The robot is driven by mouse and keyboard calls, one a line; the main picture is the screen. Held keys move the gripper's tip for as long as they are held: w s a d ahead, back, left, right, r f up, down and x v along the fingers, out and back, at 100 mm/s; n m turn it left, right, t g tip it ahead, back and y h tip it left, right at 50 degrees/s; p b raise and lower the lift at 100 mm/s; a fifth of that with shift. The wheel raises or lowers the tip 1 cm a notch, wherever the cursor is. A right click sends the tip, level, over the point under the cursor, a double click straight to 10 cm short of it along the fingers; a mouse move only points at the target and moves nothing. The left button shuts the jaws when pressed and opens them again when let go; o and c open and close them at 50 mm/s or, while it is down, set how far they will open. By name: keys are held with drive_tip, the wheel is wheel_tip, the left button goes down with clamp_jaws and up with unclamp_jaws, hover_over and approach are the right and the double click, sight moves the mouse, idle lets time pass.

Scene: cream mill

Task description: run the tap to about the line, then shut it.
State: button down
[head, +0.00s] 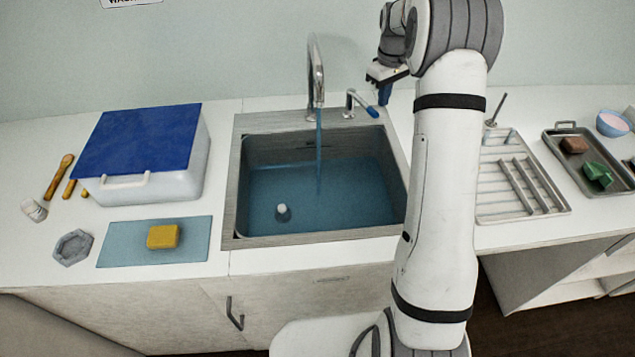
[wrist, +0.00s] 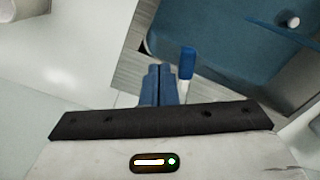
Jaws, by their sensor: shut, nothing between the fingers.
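The sink (head: 240,215) holds blue water (head: 330,190). A stream runs down into it from the curved metal tap (head: 317,75), so the tap is running. The tap's lever (head: 362,103), with a blue grip, stands right of the spout. In the wrist view the blue lever grip (wrist: 187,63) is just right of my fingertips. My gripper (head: 385,92) is shut and empty, close to the lever's right side; I cannot tell whether they touch. In the wrist view my gripper's blue fingers (wrist: 160,72) are together. I cannot make out the fill line clearly in the basin.
A white plug-like piece (head: 282,210) shows in the water. A white box with a blue lid (head: 140,138) and a yellow sponge (head: 163,236) on a blue mat (head: 197,250) are left. A drying rack (head: 490,210) and a tray (head: 560,150) are right.

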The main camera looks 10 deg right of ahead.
drive_tip(key=shift+f+b, duration=0.9)
drive_tip(key=shift+f, duration=1)
idle(6.1)
